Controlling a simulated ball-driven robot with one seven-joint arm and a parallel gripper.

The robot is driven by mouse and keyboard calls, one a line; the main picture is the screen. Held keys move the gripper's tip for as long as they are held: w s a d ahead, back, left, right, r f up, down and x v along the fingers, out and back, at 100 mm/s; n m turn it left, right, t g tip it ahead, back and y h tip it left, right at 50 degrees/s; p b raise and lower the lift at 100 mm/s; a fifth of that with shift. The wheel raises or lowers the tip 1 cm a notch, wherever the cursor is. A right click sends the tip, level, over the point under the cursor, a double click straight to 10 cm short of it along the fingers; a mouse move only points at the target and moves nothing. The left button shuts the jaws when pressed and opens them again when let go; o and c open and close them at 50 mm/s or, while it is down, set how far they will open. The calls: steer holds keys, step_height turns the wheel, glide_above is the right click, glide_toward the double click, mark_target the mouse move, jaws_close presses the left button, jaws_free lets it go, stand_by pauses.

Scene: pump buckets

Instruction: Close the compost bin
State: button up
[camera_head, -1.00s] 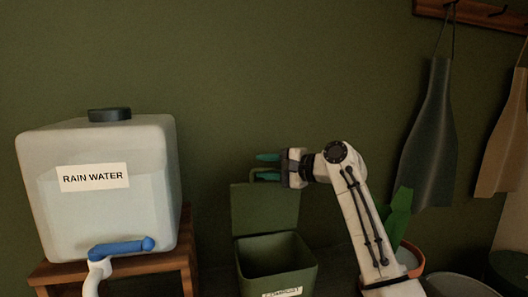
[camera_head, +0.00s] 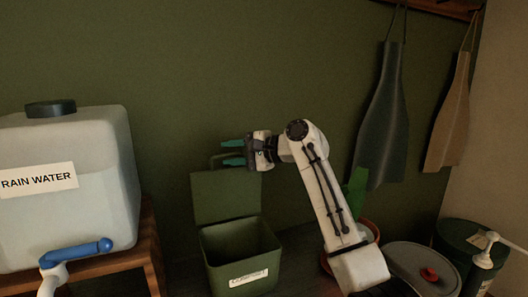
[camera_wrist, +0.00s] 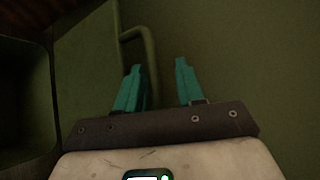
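The green compost bin (camera_head: 240,268) stands on the floor with its mouth open. Its label shows at the front. Its lid (camera_head: 225,196) stands raised at the back, with a loop handle (camera_head: 217,157) on its upper edge. My gripper (camera_head: 232,152) is open at the handle, its two teal fingers pointing left. In the wrist view the fingers (camera_wrist: 158,85) are apart and the handle (camera_wrist: 145,40) runs down between them, close to the left finger. I cannot tell whether they touch. The bin's inside is dark.
A rain water tank (camera_head: 65,200) with a blue tap stands on a wooden stand (camera_head: 148,245) at left. Aprons (camera_head: 383,120) hang on the wall.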

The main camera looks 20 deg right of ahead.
steer(key=f+p+v, duration=0.1)
steer(key=p+v, duration=0.4)
steer(key=v, duration=0.5)
steer(key=shift+s+d, duration=0.25)
steer(key=shift+d, duration=0.05)
stand_by(0.4)
steer(key=shift+r+p, duration=0.15)
steer(key=shift+p, duration=0.3)
steer(key=shift+c, duration=0.3)
